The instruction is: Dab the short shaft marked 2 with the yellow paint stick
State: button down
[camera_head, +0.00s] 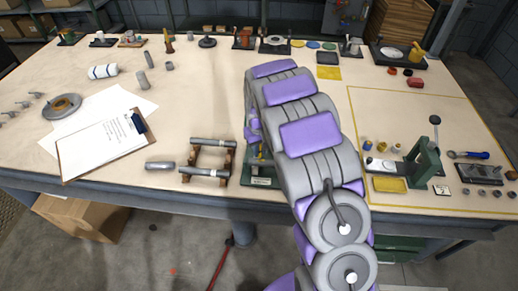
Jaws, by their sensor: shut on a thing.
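My gripper (253,132) is low over the bench's front middle, largely hidden by my own arm. It is shut on what looks like the yellow paint stick; only a thin yellowish sliver (261,151) shows below it. A green stand (259,172) with a label at its front is directly beneath. Left of it, two grey shafts lie across wooden supports: a rear shaft (212,142) and a front shaft (205,172). I cannot read a mark 2 on any shaft.
A clipboard (100,147) and papers lie on the left. On the right, a yellow-outlined area holds a green press (426,160), a yellow tray (390,185) and small pots. Tools line the back edge. The bench (200,100) is clear behind the supports.

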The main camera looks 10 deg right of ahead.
jog(key=shift+r+p, duration=1)
jog(key=shift+r, duration=1.95)
